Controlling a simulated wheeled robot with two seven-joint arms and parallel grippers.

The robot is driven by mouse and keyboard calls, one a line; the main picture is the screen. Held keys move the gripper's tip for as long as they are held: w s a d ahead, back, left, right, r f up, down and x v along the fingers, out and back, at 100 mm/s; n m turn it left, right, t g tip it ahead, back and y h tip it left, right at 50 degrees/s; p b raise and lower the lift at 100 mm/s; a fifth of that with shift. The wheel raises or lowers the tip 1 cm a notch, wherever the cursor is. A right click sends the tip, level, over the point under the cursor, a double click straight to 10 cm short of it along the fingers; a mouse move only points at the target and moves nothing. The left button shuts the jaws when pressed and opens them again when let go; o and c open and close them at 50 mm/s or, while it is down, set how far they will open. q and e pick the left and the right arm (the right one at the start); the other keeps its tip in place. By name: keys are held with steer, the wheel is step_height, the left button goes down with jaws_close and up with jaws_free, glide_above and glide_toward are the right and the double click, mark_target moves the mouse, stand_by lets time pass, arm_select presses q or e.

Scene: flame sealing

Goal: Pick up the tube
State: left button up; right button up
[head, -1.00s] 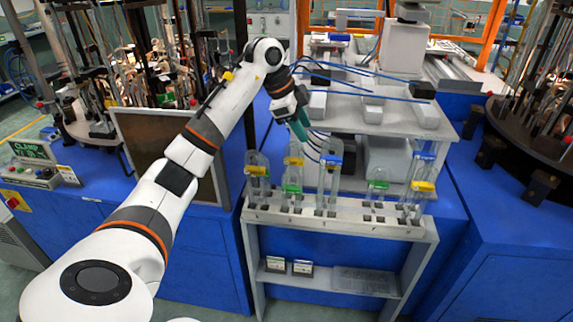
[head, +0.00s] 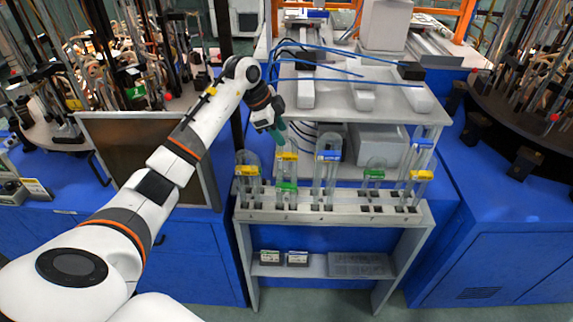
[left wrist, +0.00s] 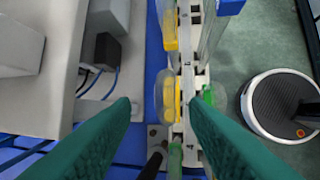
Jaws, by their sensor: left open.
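Several clear tubes with coloured labels stand in a white rack (head: 345,214). A yellow-labelled tube (head: 287,157) stands just below my left gripper (head: 279,133), with a green-labelled tube (head: 287,188) in front of it. Other tubes are a yellow-labelled one (head: 247,171) at the left end, a blue-labelled one (head: 328,156) in the middle, and green and yellow ones at the right. In the left wrist view my teal fingers are apart and empty, with a yellow label (left wrist: 178,98) and a green label (left wrist: 208,95) beyond the gap. My right gripper is not seen.
A white shelf unit (head: 375,101) with blue hoses and boxes stands behind the rack. Blue cabinets flank it. A dark panel (head: 150,150) stands at the left beside my arm. A round grey-and-white object (left wrist: 283,105) is at the right in the wrist view.

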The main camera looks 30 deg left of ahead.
arm_select(q)
steer(key=x, duration=0.1)
steer(key=p+x, duration=0.1)
steer(key=x, duration=0.1)
steer(key=shift+s+d+f, duration=0.2)
steer(key=shift+d, duration=0.05)
steer(key=shift+w+f, duration=0.1)
steer(key=shift+f, duration=0.15)
jaws_close()
steer(key=shift+r, duration=0.15)
